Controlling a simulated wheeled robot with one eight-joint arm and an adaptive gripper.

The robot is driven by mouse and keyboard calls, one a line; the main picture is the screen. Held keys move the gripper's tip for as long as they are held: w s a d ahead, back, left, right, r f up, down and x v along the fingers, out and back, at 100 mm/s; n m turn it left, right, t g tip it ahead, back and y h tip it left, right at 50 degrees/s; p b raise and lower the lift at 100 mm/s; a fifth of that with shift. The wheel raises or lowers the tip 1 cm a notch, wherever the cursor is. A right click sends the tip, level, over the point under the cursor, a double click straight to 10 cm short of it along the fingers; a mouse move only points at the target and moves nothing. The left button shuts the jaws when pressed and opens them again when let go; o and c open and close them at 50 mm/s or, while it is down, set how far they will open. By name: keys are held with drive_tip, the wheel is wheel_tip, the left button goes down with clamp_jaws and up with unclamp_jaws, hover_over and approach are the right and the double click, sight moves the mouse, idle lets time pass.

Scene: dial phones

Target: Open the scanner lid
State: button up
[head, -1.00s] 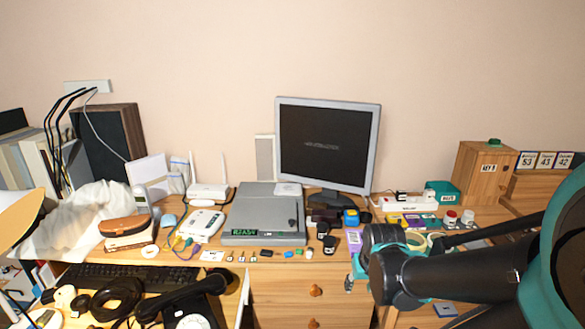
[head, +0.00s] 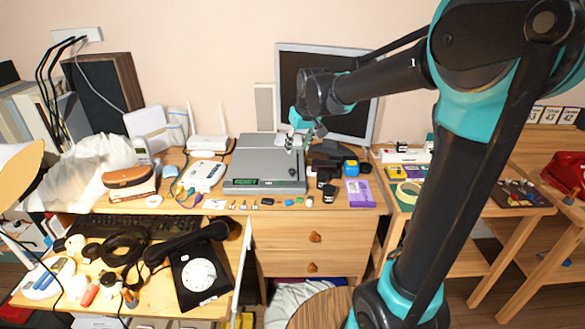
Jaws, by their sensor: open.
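The scanner (head: 262,168) is a flat grey box on the desk, in the middle of the head view. Its lid lies flat and closed, and a green lit display shows on its front edge at the left. My gripper (head: 299,143) is just over the right part of the scanner lid, pointing down from the teal and black wrist. Its jaws are open and hold nothing. They look small here, and I cannot tell whether they touch the lid.
A monitor (head: 325,90) stands behind the scanner, partly hidden by my arm. A white router (head: 207,143) and a white device (head: 203,176) stand to the left. Small items line the front edge. A black dial phone (head: 199,272) sits lower left.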

sight(292, 170)
drive_tip(key=x, duration=1.2)
drive_tip(key=shift+w+f, duration=0.2)
drive_tip(key=shift+f, duration=0.15)
clamp_jaws()
